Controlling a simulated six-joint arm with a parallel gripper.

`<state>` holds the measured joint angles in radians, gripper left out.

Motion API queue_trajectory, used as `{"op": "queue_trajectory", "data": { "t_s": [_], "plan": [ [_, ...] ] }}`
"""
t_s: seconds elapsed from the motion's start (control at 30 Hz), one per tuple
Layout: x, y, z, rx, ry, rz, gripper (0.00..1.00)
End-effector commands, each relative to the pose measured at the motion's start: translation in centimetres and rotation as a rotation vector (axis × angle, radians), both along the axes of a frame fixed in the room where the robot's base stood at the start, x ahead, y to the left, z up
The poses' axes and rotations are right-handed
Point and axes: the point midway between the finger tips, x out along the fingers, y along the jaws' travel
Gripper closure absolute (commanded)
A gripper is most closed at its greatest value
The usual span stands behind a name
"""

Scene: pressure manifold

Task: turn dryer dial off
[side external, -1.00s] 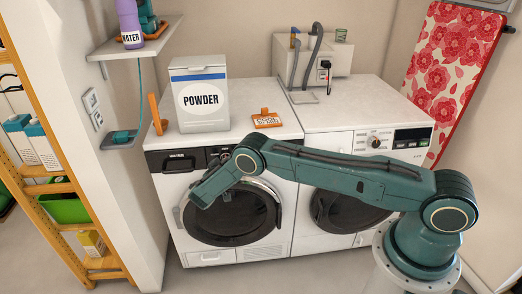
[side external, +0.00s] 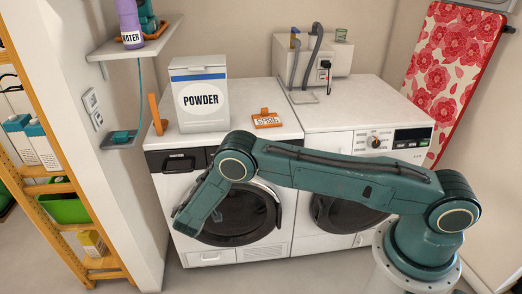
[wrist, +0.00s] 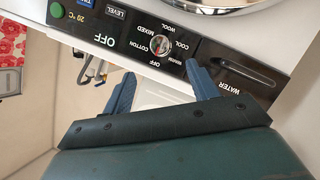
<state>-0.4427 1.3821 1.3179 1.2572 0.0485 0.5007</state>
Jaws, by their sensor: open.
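The dryer (side external: 207,258) is the left of two white front loaders, with a black top panel. Its dial (wrist: 158,45) shows in the wrist view, a small pale round knob with a dark red mark, ringed by words such as OFF, COTTON, MIXED and WOOL. Where the mark points is too small to tell. In the side view my arm hides the dial. My gripper (wrist: 160,87) is open and empty, its two blue fingers apart and near the panel, below the dial in the wrist picture. I see no finger touching the dial.
A drawer marked WATER (wrist: 240,75) sits beside the dial; its handle (side external: 180,160) shows in the side view. The second machine (side external: 345,230) is to the right.

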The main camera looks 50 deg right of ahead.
Motion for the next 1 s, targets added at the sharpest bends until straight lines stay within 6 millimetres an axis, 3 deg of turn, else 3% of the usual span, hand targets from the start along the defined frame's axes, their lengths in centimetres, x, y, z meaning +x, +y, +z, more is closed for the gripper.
{"op": "queue_trajectory", "data": {
  "t_s": [0.2,0.67,0.87,1.0],
  "plan": [
    [-0.7,1.1,0.5,-0.001,-0.001,-0.001,0.41],
    [-0.7,1.2,0.7,0.005,0.000,-0.002,0.41],
    [-0.4,0.9,2.4,0.041,0.009,-0.015,0.41],
    [-0.2,0.5,4.6,0.093,0.025,-0.029,0.41]
  ]
}}
